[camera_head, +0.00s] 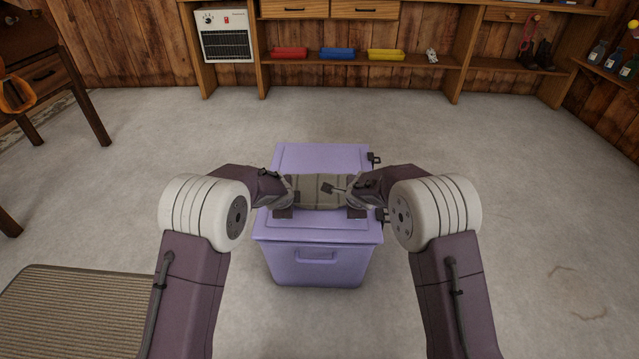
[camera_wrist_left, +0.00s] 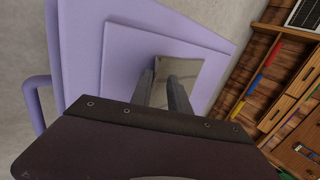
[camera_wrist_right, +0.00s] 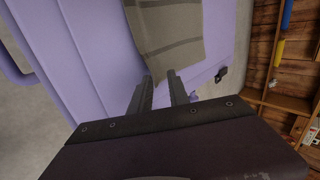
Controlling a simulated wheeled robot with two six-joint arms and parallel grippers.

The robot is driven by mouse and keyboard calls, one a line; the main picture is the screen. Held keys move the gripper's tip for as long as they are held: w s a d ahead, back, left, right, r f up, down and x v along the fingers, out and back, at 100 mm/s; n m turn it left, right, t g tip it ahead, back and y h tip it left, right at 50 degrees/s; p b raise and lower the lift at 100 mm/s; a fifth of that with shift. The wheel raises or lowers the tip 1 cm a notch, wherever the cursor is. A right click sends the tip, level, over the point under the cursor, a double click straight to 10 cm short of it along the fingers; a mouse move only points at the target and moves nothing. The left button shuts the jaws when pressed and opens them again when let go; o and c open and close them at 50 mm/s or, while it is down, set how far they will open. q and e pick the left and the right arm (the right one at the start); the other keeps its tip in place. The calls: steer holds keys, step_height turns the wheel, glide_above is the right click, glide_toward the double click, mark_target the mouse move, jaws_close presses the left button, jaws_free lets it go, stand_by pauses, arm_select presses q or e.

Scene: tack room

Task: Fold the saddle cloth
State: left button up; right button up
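The saddle cloth (camera_head: 318,184) is grey-olive and lies on the lid of a lilac chest (camera_head: 315,236) in the middle of the head view. Its outline looks like a small rectangle, and my wrists cover its side ends. Faint darker stripes show on the cloth in the right wrist view (camera_wrist_right: 168,35). My left gripper (camera_wrist_left: 160,80) is open, with its fingertips at the cloth's edge in the left wrist view. My right gripper (camera_wrist_right: 159,78) is open, with its fingertips at a cloth corner. Neither pair of fingers is visibly closed on the cloth.
The chest has a front handle (camera_head: 316,256) and dark latches (camera_head: 375,159) on its right side. A ribbed mat (camera_head: 75,310) lies at lower left. A heater (camera_head: 225,33) and red, blue and yellow trays (camera_head: 386,55) stand at the back wall. The floor around the chest is clear.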

arm_select(q)
steer(key=shift+o, duration=1.1)
arm_select(e)
steer(key=shift+o, duration=1.1)
arm_select(q)
steer(key=r, duration=0.1)
steer(key=s+r, duration=0.1)
steer(key=shift+r, duration=0.4)
arm_select(e)
steer(key=r, duration=0.1)
steer(key=s+r, duration=0.1)
steer(key=shift+r, duration=0.4)
arm_select(q)
steer(key=v, duration=0.8)
arm_select(e)
steer(key=v, duration=0.8)
